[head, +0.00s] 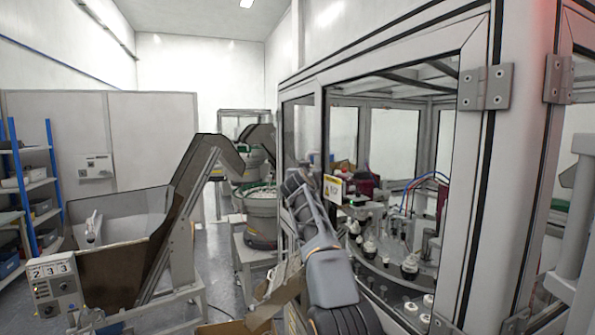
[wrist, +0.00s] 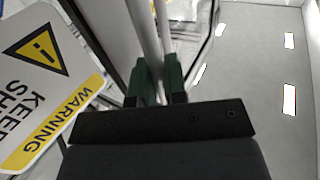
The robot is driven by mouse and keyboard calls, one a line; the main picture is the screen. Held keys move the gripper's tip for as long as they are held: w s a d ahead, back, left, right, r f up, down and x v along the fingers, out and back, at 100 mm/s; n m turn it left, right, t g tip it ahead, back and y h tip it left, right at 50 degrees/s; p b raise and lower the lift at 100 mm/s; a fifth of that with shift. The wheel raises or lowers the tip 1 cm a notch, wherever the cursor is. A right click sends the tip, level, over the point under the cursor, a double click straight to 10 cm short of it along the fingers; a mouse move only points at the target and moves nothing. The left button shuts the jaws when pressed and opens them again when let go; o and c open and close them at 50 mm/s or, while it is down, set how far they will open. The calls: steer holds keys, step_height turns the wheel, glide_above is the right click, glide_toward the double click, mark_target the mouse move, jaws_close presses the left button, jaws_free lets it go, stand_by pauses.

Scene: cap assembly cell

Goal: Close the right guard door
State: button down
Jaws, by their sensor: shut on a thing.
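The guard door (head: 473,60) is a grey-framed clear panel on the machine at the right of the head view. Its hinge (head: 485,88) is at the near right post, and its far edge is beside my arm. Whether it sits flush or a little ajar I cannot tell. In the wrist view, my gripper (wrist: 158,84) has its dark green fingers shut on a pale upright bar, the door handle (wrist: 155,35). A yellow and white warning sign (wrist: 40,85) is left of the fingers; it also shows in the head view (head: 333,188). My arm hides the handle in the head view.
Inside the machine are a round table with white-topped fixtures (head: 410,265) and hoses. To the left stand an inclined conveyor with a hopper (head: 118,212), a bowl feeder (head: 262,205) and a blue-post shelf (head: 52,170). An open cardboard box (head: 275,295) is low near my arm. Some floor (head: 215,262) shows between them.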

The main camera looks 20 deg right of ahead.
steer(key=d, duration=0.1)
steer(key=d+h+p, duration=0.1)
steer(key=d, duration=0.1)
steer(key=shift+w+d+r+m+g, duration=0.1)
steer(key=shift+w+d+m+g, duration=0.1)
steer(key=shift+m+g, duration=0.2)
steer(key=shift+s+d, duration=0.1)
steer(key=c, duration=1.6)
jaws_free()
steer(key=shift+o, duration=1.4)
steer(key=shift+d, duration=0.3)
steer(key=shift+o, duration=0.7)
steer(key=shift+a, duration=0.1)
steer(key=shift+f, duration=0.2)
